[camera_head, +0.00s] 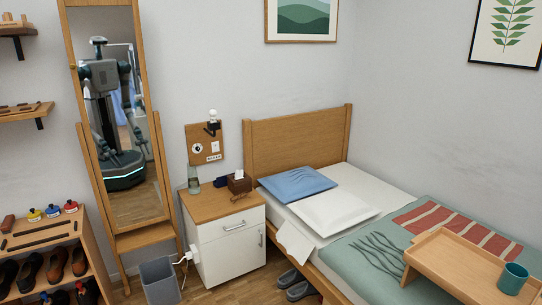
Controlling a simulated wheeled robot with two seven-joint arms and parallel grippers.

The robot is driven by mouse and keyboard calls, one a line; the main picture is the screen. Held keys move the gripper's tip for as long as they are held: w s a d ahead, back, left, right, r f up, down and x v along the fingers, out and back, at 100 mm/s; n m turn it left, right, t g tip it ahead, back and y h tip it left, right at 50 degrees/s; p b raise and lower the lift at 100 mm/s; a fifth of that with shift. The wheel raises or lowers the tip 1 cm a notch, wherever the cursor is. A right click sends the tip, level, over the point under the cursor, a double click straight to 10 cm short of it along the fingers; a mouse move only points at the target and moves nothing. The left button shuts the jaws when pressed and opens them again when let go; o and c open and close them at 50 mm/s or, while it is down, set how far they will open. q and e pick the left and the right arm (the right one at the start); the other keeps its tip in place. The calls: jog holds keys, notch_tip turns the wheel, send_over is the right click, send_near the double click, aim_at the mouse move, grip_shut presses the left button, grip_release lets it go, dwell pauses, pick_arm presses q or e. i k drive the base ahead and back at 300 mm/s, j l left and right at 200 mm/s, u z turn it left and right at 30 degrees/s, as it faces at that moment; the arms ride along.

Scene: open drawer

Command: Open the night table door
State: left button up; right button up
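The night table (210,205) stands between the mirror and the bed. It has a wooden top and white front. A drawer with a horizontal handle (234,226) is at the top of the front and looks shut. Below it is the white door (232,259), which looks shut, with a small upright handle (261,238) near its right edge. A bottle, a brown tissue box (239,184) and a dark blue item lie on the top. Neither of my grippers shows directly in the head view.
A grey bin (160,281) stands on the floor left of the night table, by a white plug and cable. The bed (345,245) is close on the right, with dark slippers (296,285) beside it. A tall mirror (118,110) reflects my body. A shoe rack (50,245) is at left.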

aim_at(225, 259)
jog(key=i+j+z, duration=0.1)
jog(key=i+z, duration=0.15)
jog(key=i, duration=1.3)
jog(key=i+l, duration=0.1)
jog(key=i, duration=0.2)
jog(key=i+l+u, duration=0.1)
jog(key=i, duration=0.2)
